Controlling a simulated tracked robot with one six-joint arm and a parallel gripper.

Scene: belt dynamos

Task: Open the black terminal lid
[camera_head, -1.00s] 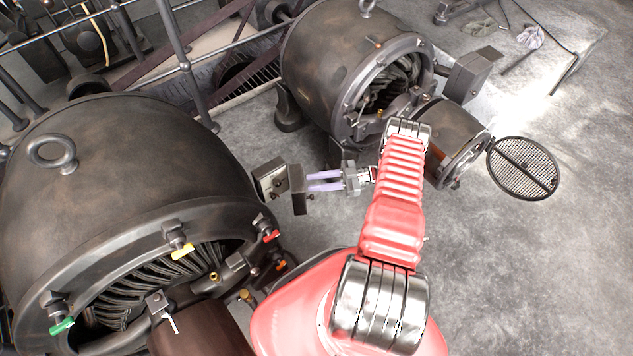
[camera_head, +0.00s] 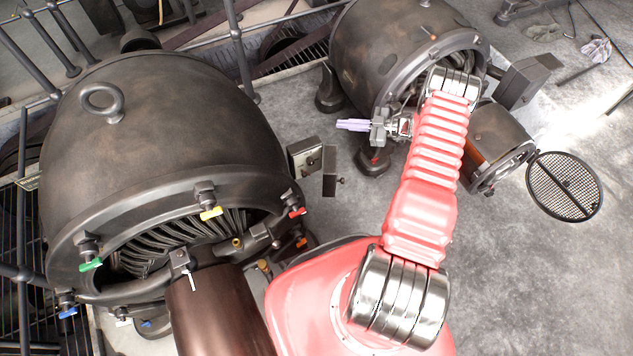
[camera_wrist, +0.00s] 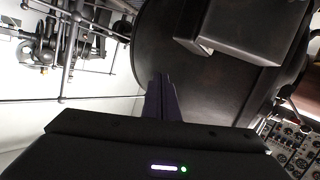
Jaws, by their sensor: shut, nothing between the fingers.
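The terminal box (camera_head: 302,152) sits on the right side of the large near dynamo (camera_head: 165,140). Its front shows a lighter face with small dark fittings. The black lid (camera_head: 329,172) stands out from the box as a dark upright plate with a small knob, swung away from that face. My gripper (camera_head: 352,125) is shut and empty, above and right of the lid in the head view and apart from it. In the wrist view the gripper's fingers (camera_wrist: 163,98) are together. A dark box-like part shows at the top there; I cannot tell which face it is.
A second dynamo (camera_head: 385,45) stands behind my arm, with a grey box (camera_head: 528,80) on its right. A round mesh cover (camera_head: 564,186) lies on the floor. Railings (camera_head: 240,50) run along the back. Concrete floor (camera_head: 560,290) is clear at right.

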